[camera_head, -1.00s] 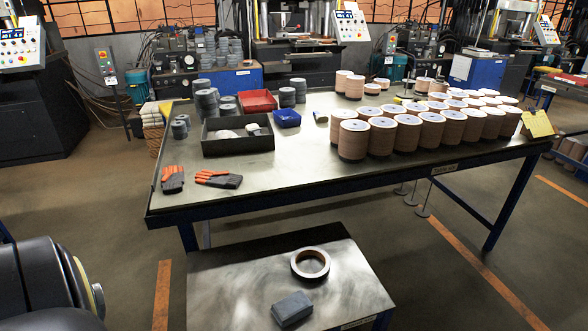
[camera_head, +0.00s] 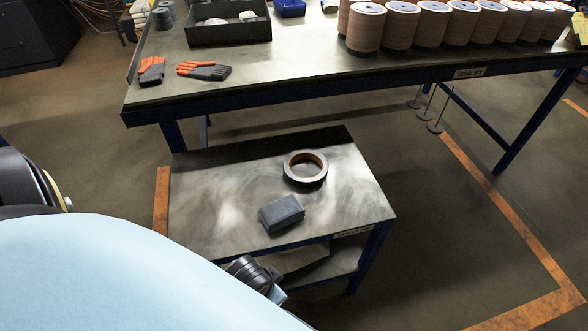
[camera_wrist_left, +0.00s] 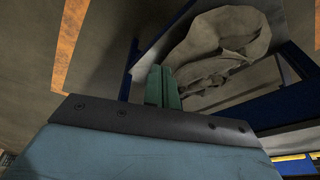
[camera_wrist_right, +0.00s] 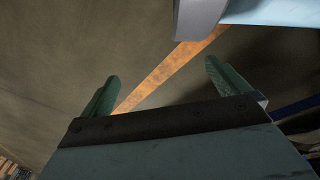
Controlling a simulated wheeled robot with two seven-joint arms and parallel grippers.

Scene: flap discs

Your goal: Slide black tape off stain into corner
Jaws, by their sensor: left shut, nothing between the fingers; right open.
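The black tape (camera_head: 305,182) is a dark ring with an orange-brown inner side. Pale and dark smears mark the tabletop; whether a stain lies under the tape cannot be told. My left gripper (camera_wrist_left: 164,88) is shut and empty in the left wrist view, with the table's lower shelf beyond it. My right gripper (camera_wrist_right: 163,72) is open and empty over the floor. Neither gripper's fingers show clearly in the head view, and neither is seen touching the tape.
A dark grey block (camera_head: 282,213) lies in front of the tape near the table's front edge. A crumpled grey cloth (camera_wrist_left: 215,45) lies on the lower shelf. Behind stands a larger workbench (camera_head: 330,75) with orange-grey gloves (camera_head: 203,70), a black tray (camera_head: 228,32) and stacked discs.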

